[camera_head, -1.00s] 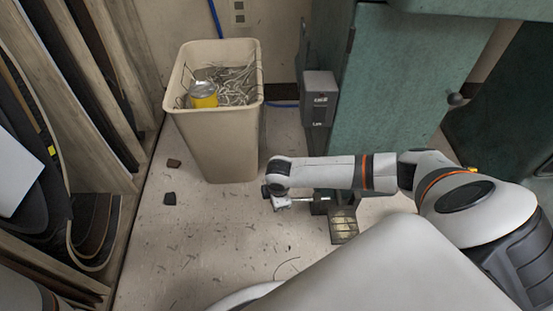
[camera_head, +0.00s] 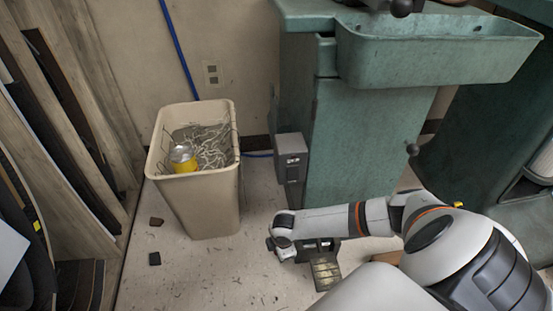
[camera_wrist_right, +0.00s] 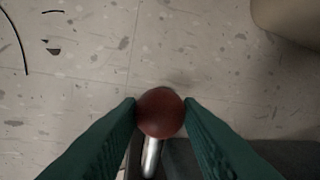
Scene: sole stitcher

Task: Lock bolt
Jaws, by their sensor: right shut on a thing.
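In the right wrist view, a round dark-red knob (camera_wrist_right: 160,112) on a short silver rod (camera_wrist_right: 151,157) sits between the two green fingers of my right gripper (camera_wrist_right: 161,114). The fingers are shut on the knob. The rod runs down the picture towards a dark block (camera_wrist_right: 240,155), and its far end cannot be made out. In the head view, my right gripper (camera_head: 284,253) is low by the floor, beside a dark pedal housing (camera_head: 318,250). The knob cannot be made out there. My left gripper is not in view.
A green cabinet (camera_head: 365,145) with a grey switch box (camera_head: 291,165) stands behind. A beige bin (camera_head: 203,205) of scraps stands to the left. Open floor (camera_head: 200,275) lies in front of it.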

